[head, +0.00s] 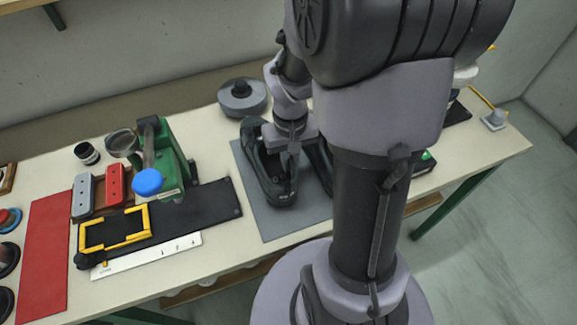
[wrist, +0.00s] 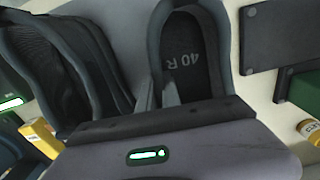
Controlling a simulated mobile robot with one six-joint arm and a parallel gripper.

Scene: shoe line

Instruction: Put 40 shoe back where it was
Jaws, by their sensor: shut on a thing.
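The dark shoe (head: 255,165) is over the grey mat (head: 262,220) in the head view, its sole at or close to the mat; I cannot tell if it touches. My gripper (head: 284,150) is shut on this shoe's side wall, one finger inside the opening and one outside, as the wrist view (wrist: 158,90) shows. A second dark shoe (head: 319,165) stands to the right, partly hidden behind my arm. It also shows at left in the wrist view (wrist: 65,65).
Left of the mat are a black plate (head: 215,203), a green press (head: 172,160) with a blue knob, a yellow frame (head: 114,229), a white ruler strip (head: 150,256) and a red mat (head: 45,250). A grey round thing (head: 242,98) stands behind the shoe.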

